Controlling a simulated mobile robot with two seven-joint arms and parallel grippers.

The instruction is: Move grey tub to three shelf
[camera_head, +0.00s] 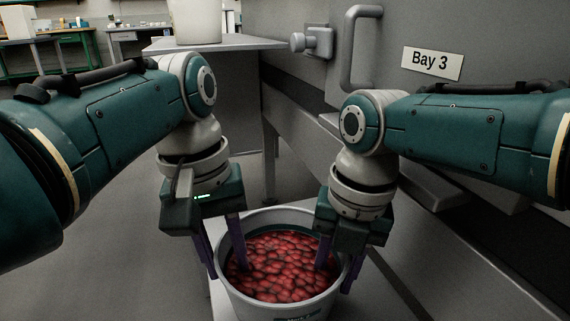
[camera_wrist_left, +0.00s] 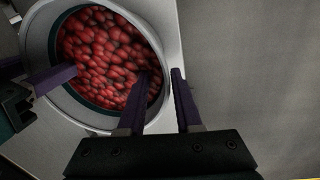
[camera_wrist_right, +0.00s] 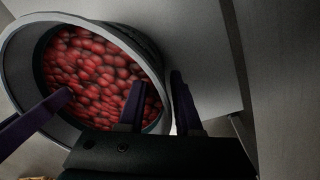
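The grey tub (camera_head: 233,284), full of red candies (camera_head: 280,268), stands upright on a pale surface low in the head view. It also shows in the left wrist view (camera_wrist_left: 42,45) and right wrist view (camera_wrist_right: 22,62). My left gripper (camera_head: 226,272) straddles its left rim, one purple finger inside and one outside. My right gripper (camera_head: 335,278) straddles the right rim the same way. Both pairs of fingers stand apart with space around the wall; I see no firm pinch. The lower finger ends are partly hidden. A label on the tub's front is cut off.
A grey cabinet with a "Bay 3" sign (camera_head: 432,64), handle (camera_head: 357,50) and latch (camera_head: 313,42) rises behind. A white container (camera_head: 195,20) stands on a grey shelf (camera_head: 246,43) at upper left. Grey ledges flank the tub's right; floor is clear at left.

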